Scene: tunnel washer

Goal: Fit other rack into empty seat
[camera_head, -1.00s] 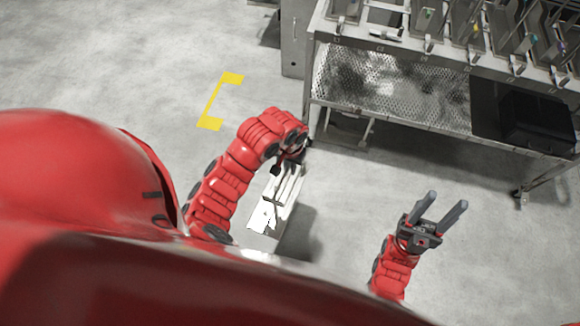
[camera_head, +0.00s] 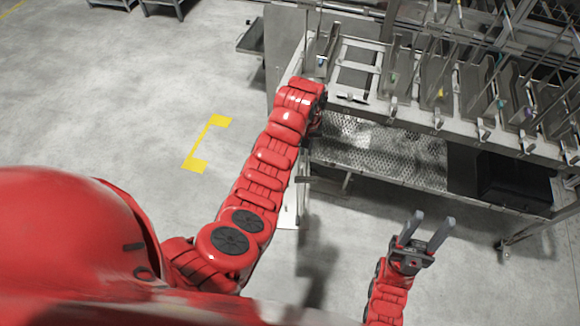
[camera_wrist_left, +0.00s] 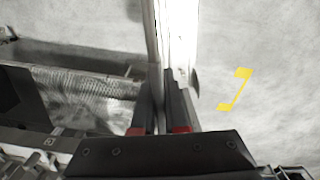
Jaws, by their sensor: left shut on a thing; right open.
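My left gripper (camera_wrist_left: 160,112) is shut on a pale metal rack (camera_wrist_left: 178,35), which runs away from the fingers in the left wrist view. In the head view my left arm hides these fingers and most of the rack; a pale part of it (camera_head: 289,212) shows below the arm, beside the bench's left end. An open, seemingly empty seat (camera_head: 358,68) with pale rails lies on the bench top, right of the left wrist. Several upright racks (camera_head: 490,85) stand in seats farther right. My right gripper (camera_head: 427,236) is open and empty, in front of the bench.
The bench has a perforated lower shelf (camera_head: 385,150) and a black bin (camera_head: 515,180) at its right. A grey cabinet side (camera_head: 284,50) stands at the bench's left end. A yellow floor mark (camera_head: 207,143) lies on clear floor to the left.

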